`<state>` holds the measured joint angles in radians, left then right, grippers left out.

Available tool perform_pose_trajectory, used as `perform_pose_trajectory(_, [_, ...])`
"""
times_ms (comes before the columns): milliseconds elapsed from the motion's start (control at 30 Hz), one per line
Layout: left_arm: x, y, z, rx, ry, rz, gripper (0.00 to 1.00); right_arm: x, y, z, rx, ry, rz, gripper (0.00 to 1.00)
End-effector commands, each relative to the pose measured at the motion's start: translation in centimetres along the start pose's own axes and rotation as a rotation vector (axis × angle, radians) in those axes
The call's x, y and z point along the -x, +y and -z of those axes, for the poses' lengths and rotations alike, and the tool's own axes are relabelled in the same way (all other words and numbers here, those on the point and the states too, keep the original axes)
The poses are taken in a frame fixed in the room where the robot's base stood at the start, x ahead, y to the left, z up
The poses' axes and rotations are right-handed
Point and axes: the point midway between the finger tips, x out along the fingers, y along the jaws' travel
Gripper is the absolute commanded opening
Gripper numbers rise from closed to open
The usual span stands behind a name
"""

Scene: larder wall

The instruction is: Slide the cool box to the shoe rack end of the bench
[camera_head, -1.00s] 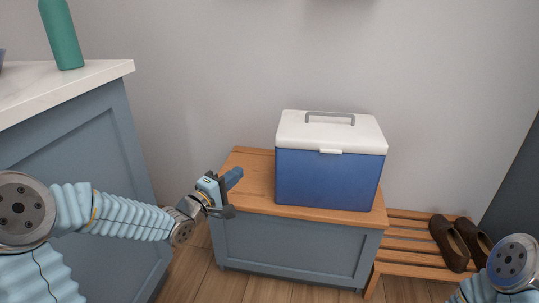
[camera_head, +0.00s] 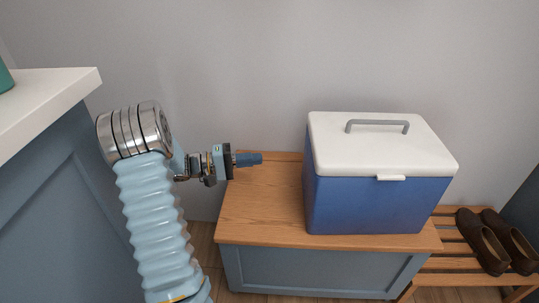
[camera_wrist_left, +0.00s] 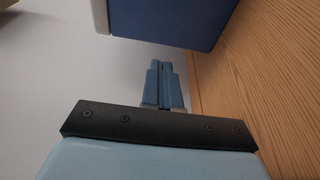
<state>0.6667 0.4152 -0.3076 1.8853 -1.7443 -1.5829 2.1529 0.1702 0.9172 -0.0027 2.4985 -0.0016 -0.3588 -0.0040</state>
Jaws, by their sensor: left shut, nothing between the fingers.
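The cool box (camera_head: 365,204), blue with a white lid and grey handle, stands upright on the right part of the wooden bench top (camera_head: 262,205). Its right side is at the bench end beside the shoe rack (camera_head: 457,262). My left gripper (camera_head: 258,159) is shut and empty, over the back left of the bench, pointing right toward the box with a gap between. In the left wrist view the shut fingers (camera_wrist_left: 165,70) point at the box's blue side (camera_wrist_left: 190,22), with the wooden top to the right. My right gripper is not in view.
Brown shoes (camera_head: 481,243) rest on the slatted rack to the right of the bench. A white-topped counter (camera_head: 50,95) stands at the left, near my left arm. The wall is close behind the bench. The bench top's left part is bare.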

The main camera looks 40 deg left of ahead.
Motion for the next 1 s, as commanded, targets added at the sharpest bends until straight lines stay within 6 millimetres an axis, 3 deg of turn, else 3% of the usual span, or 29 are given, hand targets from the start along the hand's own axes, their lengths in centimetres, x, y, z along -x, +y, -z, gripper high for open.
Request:
perform_pose_trajectory(400, [-8.7, 0.0, -0.2, -0.002, -0.002, -0.002, 0.00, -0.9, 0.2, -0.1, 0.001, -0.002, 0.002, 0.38])
perform_pose_trajectory(633, [-10.6, 0.0, -2.4, -0.001, 0.001, -0.003, 0.00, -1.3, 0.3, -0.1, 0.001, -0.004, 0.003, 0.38])
perform_pose_trajectory(1000, [-11.1, 0.1, -2.9, -0.002, 0.002, -0.002, 0.00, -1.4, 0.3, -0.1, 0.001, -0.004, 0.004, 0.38])
